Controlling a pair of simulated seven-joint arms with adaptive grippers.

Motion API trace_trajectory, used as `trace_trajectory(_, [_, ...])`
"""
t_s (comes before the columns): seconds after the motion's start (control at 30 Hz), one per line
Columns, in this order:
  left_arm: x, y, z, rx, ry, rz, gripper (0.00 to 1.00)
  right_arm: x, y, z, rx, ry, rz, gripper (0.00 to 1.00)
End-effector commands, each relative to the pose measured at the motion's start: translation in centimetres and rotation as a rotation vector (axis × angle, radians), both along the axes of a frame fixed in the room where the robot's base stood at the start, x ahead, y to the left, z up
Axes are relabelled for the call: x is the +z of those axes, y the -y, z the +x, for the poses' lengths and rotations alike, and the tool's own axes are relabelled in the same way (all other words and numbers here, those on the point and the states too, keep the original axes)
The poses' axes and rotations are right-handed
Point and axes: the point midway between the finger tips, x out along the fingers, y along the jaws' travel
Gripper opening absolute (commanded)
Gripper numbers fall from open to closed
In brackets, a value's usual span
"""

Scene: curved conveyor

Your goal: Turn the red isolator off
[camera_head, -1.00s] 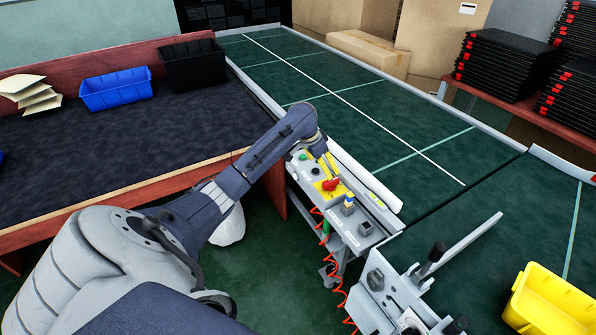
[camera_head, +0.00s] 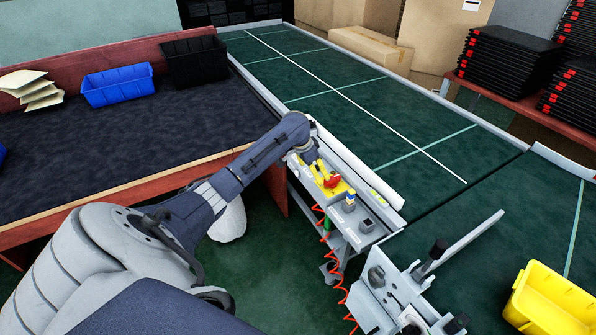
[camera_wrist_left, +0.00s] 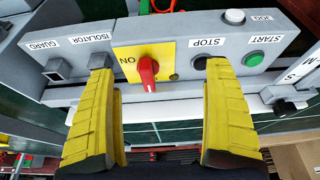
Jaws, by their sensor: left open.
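The red isolator knob (camera_head: 332,181) sits on a yellow plate on the grey control panel beside the conveyor. In the left wrist view the red knob (camera_wrist_left: 148,73) has its handle roughly upright in the picture, beside the "ON" mark on the yellow plate (camera_wrist_left: 128,52). My left gripper (camera_head: 319,174) is over the panel at the knob. In the left wrist view its yellow fingers (camera_wrist_left: 160,68) are open, one on each side of the knob, with visible gaps. The knob is nearer the left finger. I cannot tell its exact depth. My right gripper is not in view.
The panel also carries a green start button (camera_wrist_left: 253,59), a white jog button (camera_wrist_left: 235,17) and a guard socket (camera_wrist_left: 55,70). The stop control is partly hidden by the right finger. A yellow bin (camera_head: 550,303) and a blue bin (camera_head: 117,88) stand well away.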

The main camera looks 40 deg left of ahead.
Motion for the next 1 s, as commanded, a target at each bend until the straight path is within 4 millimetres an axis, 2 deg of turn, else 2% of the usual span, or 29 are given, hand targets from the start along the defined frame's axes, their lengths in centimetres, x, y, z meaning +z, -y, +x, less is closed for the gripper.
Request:
trace_trajectory(0.53, [-9.0,-0.6,-1.3,0.006,-0.045,0.036,0.85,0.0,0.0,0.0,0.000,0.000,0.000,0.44])
trace_trajectory(1.0, [-16.4,0.1,-3.9,0.055,-0.072,0.043,0.85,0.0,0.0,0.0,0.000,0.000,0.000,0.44])
